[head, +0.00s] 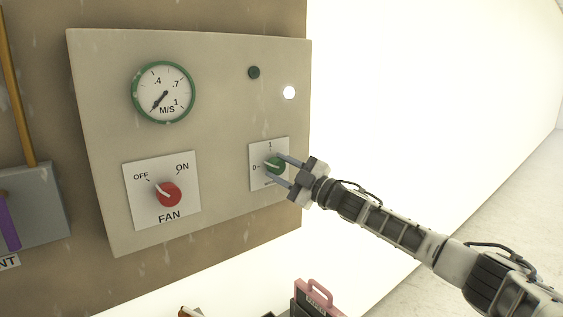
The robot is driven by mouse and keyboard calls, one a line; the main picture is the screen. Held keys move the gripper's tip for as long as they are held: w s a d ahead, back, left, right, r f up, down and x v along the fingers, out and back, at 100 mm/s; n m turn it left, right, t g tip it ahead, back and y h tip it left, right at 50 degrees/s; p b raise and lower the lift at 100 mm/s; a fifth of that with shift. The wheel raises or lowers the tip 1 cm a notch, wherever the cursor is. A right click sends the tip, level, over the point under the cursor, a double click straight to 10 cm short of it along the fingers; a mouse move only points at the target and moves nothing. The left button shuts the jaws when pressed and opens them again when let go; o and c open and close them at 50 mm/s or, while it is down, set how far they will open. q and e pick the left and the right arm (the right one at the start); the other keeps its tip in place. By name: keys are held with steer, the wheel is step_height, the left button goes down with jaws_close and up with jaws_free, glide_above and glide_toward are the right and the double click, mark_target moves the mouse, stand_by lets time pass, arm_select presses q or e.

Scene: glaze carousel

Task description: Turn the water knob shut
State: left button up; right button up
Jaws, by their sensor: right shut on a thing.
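A green knob (275,165) sits on a small white plate (262,182) at the right side of the beige panel (225,120). The plate has a 0 mark at its left and a mark at its top; the lower lettering is too small and partly covered to read. My right gripper (280,171) comes in from the right with its fingers above and below the green knob, and it is shut on it. The knob's pointer is hard to make out. My left gripper is not in view.
The panel also holds a red fan knob (168,194) with OFF and ON marks, a green-rimmed M/S gauge (163,93), a dark green button (254,72) and a lit white lamp (289,93). A grey box (45,200) is at left. A pink-handled item (315,295) stands below.

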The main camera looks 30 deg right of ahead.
steer(key=n+p, duration=0.1)
steer(key=n, duration=0.1)
steer(key=n+g+p, duration=0.1)
steer(key=n, duration=0.1)
steer(key=shift+r+g+y, duration=0.15)
steer(key=shift+g+y, duration=0.15)
steer(key=shift+y, duration=0.1)
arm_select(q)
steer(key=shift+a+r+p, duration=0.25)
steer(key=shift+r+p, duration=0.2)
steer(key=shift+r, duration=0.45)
arm_select(e)
steer(key=shift+n, duration=0.7)
steer(key=shift+g, duration=0.3)
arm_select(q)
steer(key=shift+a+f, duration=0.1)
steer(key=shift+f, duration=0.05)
arm_select(e)
steer(key=o, duration=1)
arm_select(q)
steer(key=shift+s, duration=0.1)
